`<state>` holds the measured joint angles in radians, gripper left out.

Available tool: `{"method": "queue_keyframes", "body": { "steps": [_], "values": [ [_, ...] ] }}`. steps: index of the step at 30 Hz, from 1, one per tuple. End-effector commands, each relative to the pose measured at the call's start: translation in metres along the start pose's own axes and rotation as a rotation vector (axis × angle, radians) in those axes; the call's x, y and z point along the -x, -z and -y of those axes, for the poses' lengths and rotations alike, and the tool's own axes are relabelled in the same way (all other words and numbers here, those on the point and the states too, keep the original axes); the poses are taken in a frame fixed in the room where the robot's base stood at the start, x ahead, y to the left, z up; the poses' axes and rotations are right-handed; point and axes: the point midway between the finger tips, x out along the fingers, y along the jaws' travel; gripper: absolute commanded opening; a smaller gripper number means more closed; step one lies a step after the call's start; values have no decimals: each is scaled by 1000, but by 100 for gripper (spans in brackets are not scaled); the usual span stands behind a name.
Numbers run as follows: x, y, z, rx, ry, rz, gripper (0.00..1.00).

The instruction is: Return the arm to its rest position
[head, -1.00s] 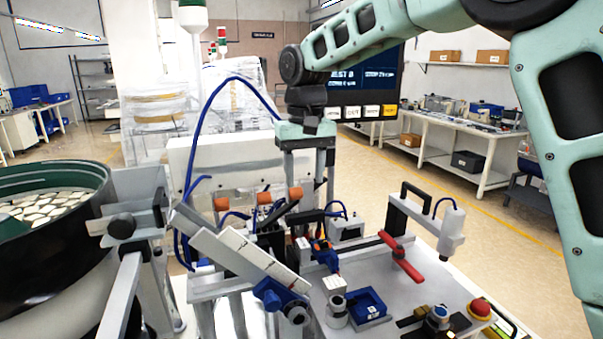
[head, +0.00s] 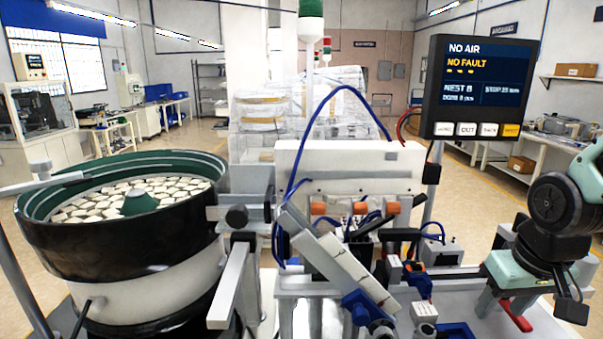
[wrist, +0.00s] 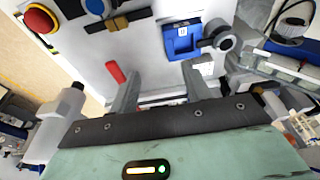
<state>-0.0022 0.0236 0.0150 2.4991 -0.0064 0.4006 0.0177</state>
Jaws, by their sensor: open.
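My gripper (head: 503,303) is at the right of the head view, hanging downward above the grey work plate, with the red lever (head: 515,316) showing just below and behind it. In the wrist view my gripper (wrist: 163,88) has its two grey fingers apart, with nothing between them. The red lever (wrist: 115,72) shows beside the left finger there. My arm enters the head view from the right edge; most of it is out of frame.
A bowl feeder (head: 40,215) full of pale parts stands left. A sloping track (head: 340,268) runs to the fixtures. A monitor (head: 480,85) reads "NO AIR, NO FAULT". A blue nest (wrist: 182,42) and red button (wrist: 40,20) sit on the plate.

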Motion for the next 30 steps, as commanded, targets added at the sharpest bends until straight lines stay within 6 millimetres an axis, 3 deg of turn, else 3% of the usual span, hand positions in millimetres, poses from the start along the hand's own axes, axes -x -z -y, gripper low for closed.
{"method": "queue_keyframes", "body": {
  "steps": [2, 8, 15, 18, 22, 30],
  "values": [
    [-3, -22, -6, -8, -2, -13, 48],
    [-2, -44, 71, 213, 61, 47, 48],
    [10, -105, 150, 505, 113, 138, 48],
    [15, -131, 169, 602, 122, 171, 48],
    [19, -147, 179, 661, 125, 191, 48],
    [20, -148, 179, 664, 125, 194, 48]
  ]
}}
